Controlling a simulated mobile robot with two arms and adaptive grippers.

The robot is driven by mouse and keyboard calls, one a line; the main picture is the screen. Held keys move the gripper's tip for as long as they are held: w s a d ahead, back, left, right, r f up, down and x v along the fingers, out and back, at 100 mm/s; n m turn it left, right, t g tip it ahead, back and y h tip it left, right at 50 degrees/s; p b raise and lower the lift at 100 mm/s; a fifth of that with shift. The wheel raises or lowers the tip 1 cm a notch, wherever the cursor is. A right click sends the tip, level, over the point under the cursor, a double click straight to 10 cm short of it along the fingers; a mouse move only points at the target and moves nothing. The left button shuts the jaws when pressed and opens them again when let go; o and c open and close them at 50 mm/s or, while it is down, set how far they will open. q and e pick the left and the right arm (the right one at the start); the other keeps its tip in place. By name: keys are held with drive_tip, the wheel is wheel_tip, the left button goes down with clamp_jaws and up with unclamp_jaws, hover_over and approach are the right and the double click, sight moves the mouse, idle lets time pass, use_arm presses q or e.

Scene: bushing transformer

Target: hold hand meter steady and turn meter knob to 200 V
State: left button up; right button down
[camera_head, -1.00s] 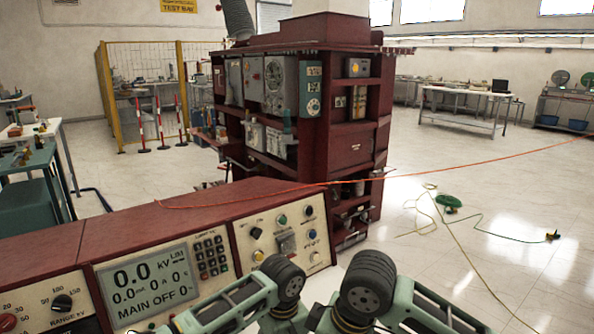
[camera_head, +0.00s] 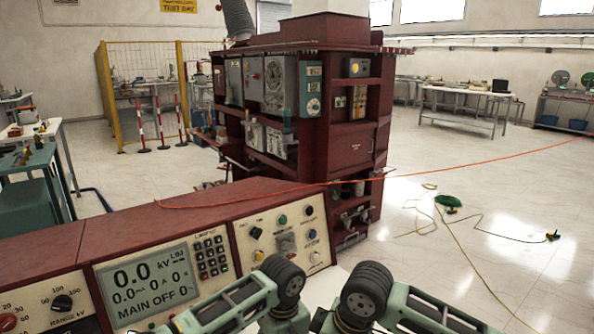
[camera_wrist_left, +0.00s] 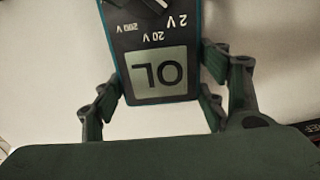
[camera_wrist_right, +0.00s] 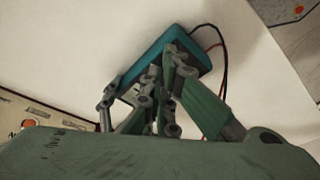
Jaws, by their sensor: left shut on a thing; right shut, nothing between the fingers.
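The hand meter (camera_wrist_left: 159,75) has a dark face, a teal edge and a display reading OL. It appears upside down in the left wrist view, with 2 V, 20 V and 200 V marks. Its knob (camera_wrist_left: 152,4) is cut off at the top edge, so its setting is unclear. My left gripper (camera_wrist_left: 160,98) is shut on the meter, one finger on each side. In the right wrist view the teal meter (camera_wrist_right: 149,57) lies beyond my right gripper (camera_wrist_right: 158,82), which is shut with its fingers together at the meter's face. Those fingers hide the knob there; contact is unclear.
A pale surface (camera_wrist_right: 60,55) lies behind the meter. Black and red leads (camera_wrist_right: 222,62) leave its right end. The red control console (camera_head: 190,215) stands at left in the head view, before a large maroon cabinet (camera_head: 340,195). Both grippers are below the head view.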

drive_tip(key=shift+f, duration=0.85)
drive_tip(key=shift+s+a+f, duration=0.1)
drive_tip(key=shift+s, duration=0.05)
drive_tip(key=shift+s+a, duration=0.1)
drive_tip(key=shift+s, duration=0.55)
drive_tip(key=shift+s+a, duration=0.15)
drive_tip(key=shift+s, duration=0.05)
drive_tip(key=shift+s+a, duration=0.35)
idle(0.5)
drive_tip(key=shift+d, duration=0.1)
